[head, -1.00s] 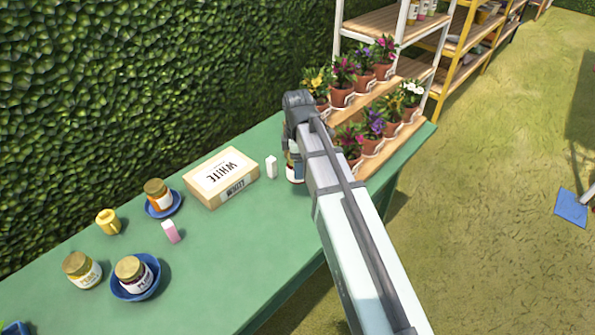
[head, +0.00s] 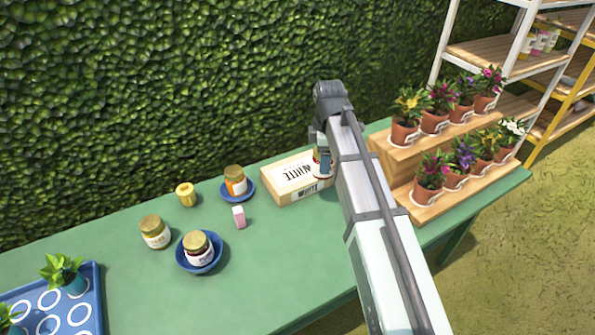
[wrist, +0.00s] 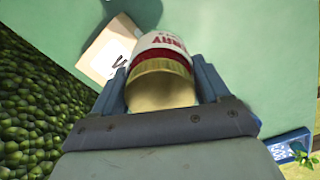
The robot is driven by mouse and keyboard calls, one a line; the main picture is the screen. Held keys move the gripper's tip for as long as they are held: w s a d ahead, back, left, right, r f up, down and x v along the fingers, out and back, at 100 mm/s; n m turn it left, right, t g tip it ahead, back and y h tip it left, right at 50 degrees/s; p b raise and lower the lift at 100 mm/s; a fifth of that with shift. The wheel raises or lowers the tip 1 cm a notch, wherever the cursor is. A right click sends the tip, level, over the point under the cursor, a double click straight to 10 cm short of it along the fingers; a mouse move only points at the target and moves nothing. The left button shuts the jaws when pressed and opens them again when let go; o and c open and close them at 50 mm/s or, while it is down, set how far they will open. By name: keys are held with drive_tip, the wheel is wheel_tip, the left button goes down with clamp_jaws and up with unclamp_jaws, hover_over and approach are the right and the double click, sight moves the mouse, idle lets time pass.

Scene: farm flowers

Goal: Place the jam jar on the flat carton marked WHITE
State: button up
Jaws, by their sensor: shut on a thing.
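My gripper (wrist: 162,82) is shut on a jam jar (wrist: 162,68) with a gold lid and a white label with red lettering. In the head view the jar (head: 321,165) shows beside my arm, overlapping the right end of the flat carton. The pale carton marked WHITE (head: 285,181) lies on the green table; part of it also shows in the wrist view (wrist: 106,48), beyond and left of the jar. I cannot tell whether the jar touches the carton. My arm hides the space just right of the carton.
Potted flowers fill a wooden stand (head: 440,214) at right.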

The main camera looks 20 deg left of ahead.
drive_tip(key=w+a+r, duration=0.2)
drive_tip(key=a, duration=0.5)
drive_tip(key=r+m, duration=0.1)
drive_tip(key=r, duration=0.1)
hover_over(297, 170)
drive_tip(key=shift+s+f+m, duration=0.1)
drive_tip(key=shift+f+m, duration=0.5)
drive_tip(key=shift+f, duration=2)
drive_tip(key=shift+f+m, duration=0.6)
drive_tip(key=shift+f, duration=1.95)
drive_tip(key=shift+f, duration=0.15)
drive_tip(key=o, duration=1.4)
wheel_tip(297, 170, up, 12)
drive_tip(key=shift+r, duration=0.15)
